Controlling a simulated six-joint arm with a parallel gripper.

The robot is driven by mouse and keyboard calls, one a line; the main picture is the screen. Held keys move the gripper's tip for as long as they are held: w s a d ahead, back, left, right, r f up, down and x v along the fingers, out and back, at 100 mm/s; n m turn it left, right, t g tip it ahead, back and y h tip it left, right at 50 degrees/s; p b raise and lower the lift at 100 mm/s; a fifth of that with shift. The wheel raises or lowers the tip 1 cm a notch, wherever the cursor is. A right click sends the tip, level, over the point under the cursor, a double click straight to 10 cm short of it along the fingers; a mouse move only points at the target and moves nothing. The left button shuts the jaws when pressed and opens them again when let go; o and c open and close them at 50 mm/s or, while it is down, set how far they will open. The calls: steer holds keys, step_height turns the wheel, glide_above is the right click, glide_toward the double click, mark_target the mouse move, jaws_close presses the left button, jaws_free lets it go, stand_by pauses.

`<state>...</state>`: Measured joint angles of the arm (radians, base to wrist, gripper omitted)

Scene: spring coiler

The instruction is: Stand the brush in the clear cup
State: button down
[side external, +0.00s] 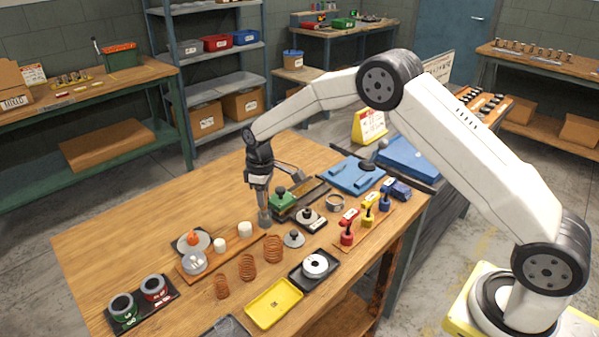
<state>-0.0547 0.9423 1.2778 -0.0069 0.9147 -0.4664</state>
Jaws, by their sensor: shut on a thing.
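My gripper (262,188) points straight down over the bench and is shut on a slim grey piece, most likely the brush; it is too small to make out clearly. Directly below the jaws is a small grey, cup-like cylinder (264,218) at the right end of a wooden strip. It may be the clear cup; I cannot tell whether the held piece is inside it or just above it. A glassy, whitish round vessel (195,262) stands at the strip's left end.
Copper springs (273,249) stand in front of the strip. A yellow tray (274,303) and a black tray with a white ring (315,265) lie nearer. A green block (283,201) and red, yellow and blue pieces are on the right. The bench's left back is clear.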

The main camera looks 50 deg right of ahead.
steer(key=shift+f, duration=0.85)
stand_by(0.9)
steer(key=shift+c, duration=0.3)
jaws_free()
steer(key=shift+r, duration=0.15)
steer(key=shift+r, duration=3.3)
steer(key=shift+r, duration=2.5)
